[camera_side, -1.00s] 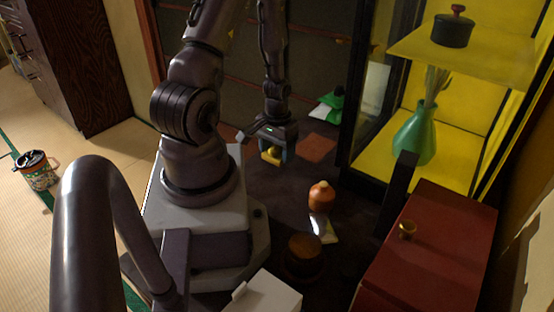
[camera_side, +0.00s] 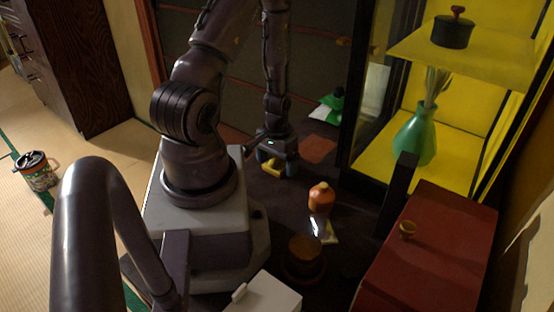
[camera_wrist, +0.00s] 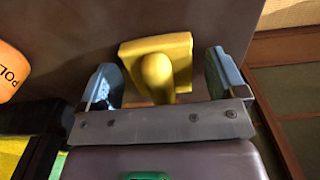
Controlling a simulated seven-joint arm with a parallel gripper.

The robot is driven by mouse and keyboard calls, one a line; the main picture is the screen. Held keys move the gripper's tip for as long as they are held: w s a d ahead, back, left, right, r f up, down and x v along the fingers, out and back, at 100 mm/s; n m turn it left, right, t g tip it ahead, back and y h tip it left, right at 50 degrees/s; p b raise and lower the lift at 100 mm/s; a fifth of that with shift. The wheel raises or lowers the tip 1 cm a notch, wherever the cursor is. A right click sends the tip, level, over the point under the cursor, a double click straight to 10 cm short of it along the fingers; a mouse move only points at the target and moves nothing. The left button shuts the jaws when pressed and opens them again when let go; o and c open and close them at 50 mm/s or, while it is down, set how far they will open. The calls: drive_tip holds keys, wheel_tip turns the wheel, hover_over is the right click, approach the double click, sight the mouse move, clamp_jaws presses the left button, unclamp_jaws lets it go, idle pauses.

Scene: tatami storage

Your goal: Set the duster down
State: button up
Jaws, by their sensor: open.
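The yellow duster (camera_side: 270,168) is low at the dark surface, under my gripper (camera_side: 278,162). In the wrist view the duster (camera_wrist: 180,50) shows a flat yellow block with a rounded handle pointing toward the camera. My gripper (camera_wrist: 165,82) is open, with one blue-grey finger on each side of the duster and a visible gap on both sides. The duster appears to rest on the dark surface (camera_wrist: 90,35), though its underside is hidden.
An orange bottle (camera_side: 320,197) stands nearby, with a brown round container (camera_side: 305,252) in front. A reddish flat square (camera_side: 318,149) and a green-and-white item (camera_side: 330,105) lie behind. A glass cabinet (camera_side: 365,165) and red box (camera_side: 440,245) bound the right.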

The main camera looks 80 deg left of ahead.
drive_tip(key=shift+r, duration=0.15)
drive_tip(key=w+d+r+m+t+y, duration=0.1)
drive_tip(key=w+d+r, duration=0.15)
drive_tip(key=r, duration=0.75)
drive_tip(key=w+d+r+m, duration=0.1)
drive_tip(key=w+d+r, duration=0.15)
drive_tip(key=r, duration=0.65)
drive_tip(key=s+d+r+m+t+h, duration=0.1)
drive_tip(key=d+r+m+t, duration=0.3)
drive_tip(key=d+r, duration=1.1)
drive_tip(key=d+m, duration=0.1)
drive_tip(key=m, duration=0.2)
drive_tip(key=shift+s+d+r+t, duration=0.25)
drive_tip(key=shift+d+r+t, duration=0.05)
drive_tip(key=shift+d, duration=0.05)
